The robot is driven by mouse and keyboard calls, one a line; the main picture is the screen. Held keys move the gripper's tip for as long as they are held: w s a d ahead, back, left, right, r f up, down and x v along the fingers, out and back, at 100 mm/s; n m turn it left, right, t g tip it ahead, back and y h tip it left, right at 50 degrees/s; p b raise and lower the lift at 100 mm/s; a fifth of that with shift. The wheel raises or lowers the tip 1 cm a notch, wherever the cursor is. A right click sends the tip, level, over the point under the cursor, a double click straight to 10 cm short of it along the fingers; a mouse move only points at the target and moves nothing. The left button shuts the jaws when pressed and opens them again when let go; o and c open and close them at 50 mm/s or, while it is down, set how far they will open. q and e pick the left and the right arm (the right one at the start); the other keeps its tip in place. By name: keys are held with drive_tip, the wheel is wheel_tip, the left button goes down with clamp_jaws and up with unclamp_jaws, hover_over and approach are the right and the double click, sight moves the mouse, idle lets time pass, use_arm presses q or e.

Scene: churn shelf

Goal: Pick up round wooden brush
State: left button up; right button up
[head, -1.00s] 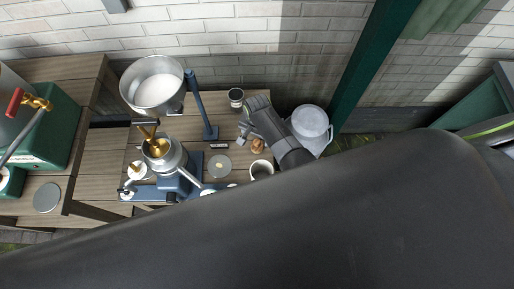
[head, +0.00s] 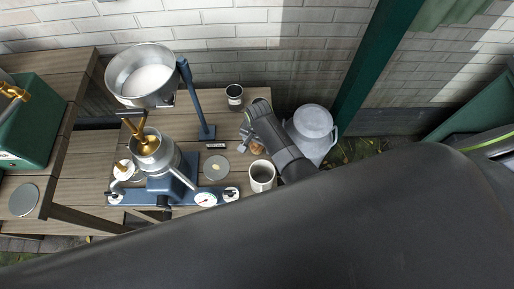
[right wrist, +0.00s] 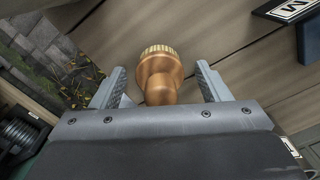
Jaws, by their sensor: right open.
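The round wooden brush (right wrist: 160,78) has a copper-brown knob body and a ring of pale bristles at its far end. In the right wrist view it lies between the two fingers of my open right gripper (right wrist: 158,88), with a gap on each side. In the head view only a small brown part of the brush (head: 257,148) shows, beside my right gripper (head: 246,133) on the wooden table (head: 225,115). My right arm hides part of it. My left gripper is not in view.
A white mug (head: 262,178) stands close in front of the brush. A dark-rimmed cup (head: 234,93) is behind, and a grey milk can (head: 313,122) is to the right. A small plate (head: 216,167) and the blue-based separator (head: 170,185) are to the left.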

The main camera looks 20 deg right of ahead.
drive_tip(key=shift+f, duration=0.1)
drive_tip(key=c, duration=1.1)
wheel_tip(320, 180, up, 10)
drive_tip(key=shift+p, duration=0.65)
drive_tip(key=o, duration=0.4)
drive_tip(key=shift+c, duration=1.3)
